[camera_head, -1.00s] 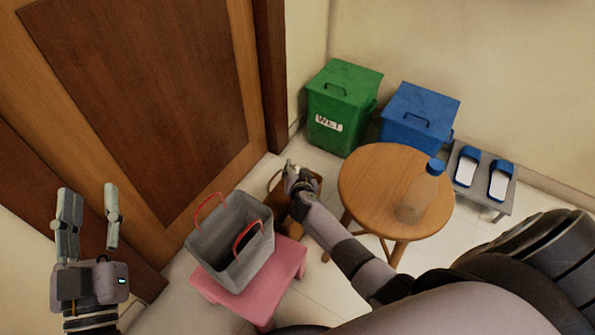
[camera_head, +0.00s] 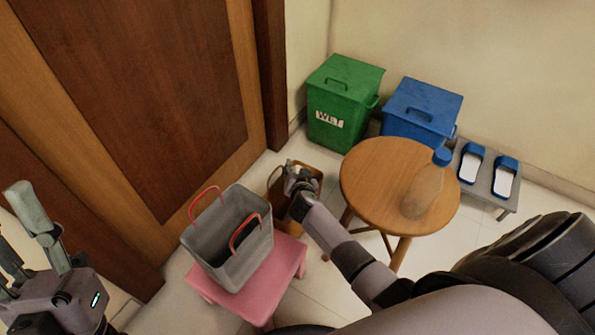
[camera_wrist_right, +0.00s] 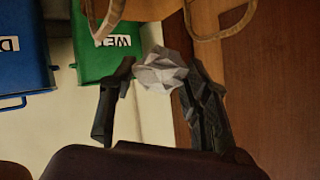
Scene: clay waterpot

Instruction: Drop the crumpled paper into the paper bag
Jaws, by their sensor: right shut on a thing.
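The crumpled paper (camera_wrist_right: 160,72) is a pale grey wad. In the right wrist view it sits between the two dark fingers of my right gripper (camera_wrist_right: 157,68), which is shut on it. The brown paper bag (camera_head: 308,180) stands on the floor between the pink stool and the round table. The bag's looped handles (camera_wrist_right: 221,22) show at the top of the wrist view. My left gripper (camera_head: 30,235) is open and empty at the lower left.
A grey bin with red handles (camera_head: 228,245) stands on the pink stool (camera_head: 285,262). A bottle (camera_head: 424,190) stands on the round wooden table (camera_head: 375,180). Green (camera_head: 340,100) and blue (camera_head: 420,110) bins stand behind. Slippers (camera_head: 503,180) rest on a low rack at right.

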